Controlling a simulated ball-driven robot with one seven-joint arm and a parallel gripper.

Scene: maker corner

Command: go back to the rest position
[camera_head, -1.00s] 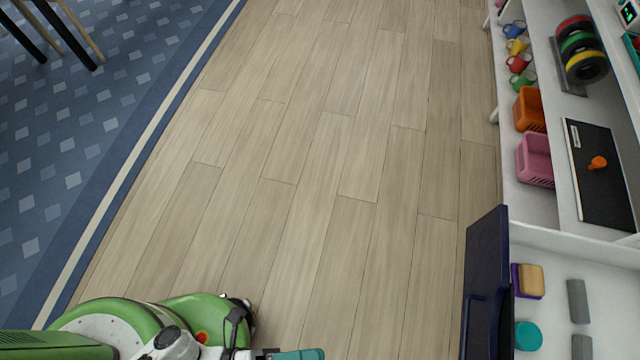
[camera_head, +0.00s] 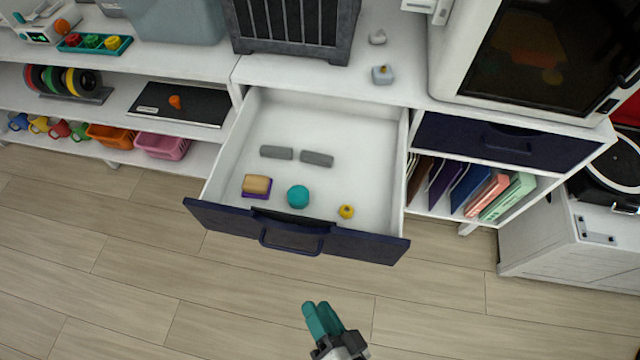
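My gripper (camera_head: 322,318) shows at the bottom middle of the head view, its teal fingers pointing up. The fingers lie close together, and nothing shows between them. It is over the wooden floor, in front of the open drawer (camera_head: 222,216) and apart from it. The drawer has a dark blue front with a handle. In it lie two grey blocks (camera_head: 276,152), a tan block (camera_head: 256,185) on a purple piece, a teal round thing (camera_head: 298,196) and a small yellow thing (camera_head: 346,211).
The pulled-out drawer juts over the floor. A shelf with mugs, an orange basket (camera_head: 110,136) and a pink basket (camera_head: 162,146) stands at left. Upright folders (camera_head: 470,187) fill the right compartment. A white cabinet (camera_head: 540,240) stands at far right. The floor (camera_head: 130,260) in front is clear.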

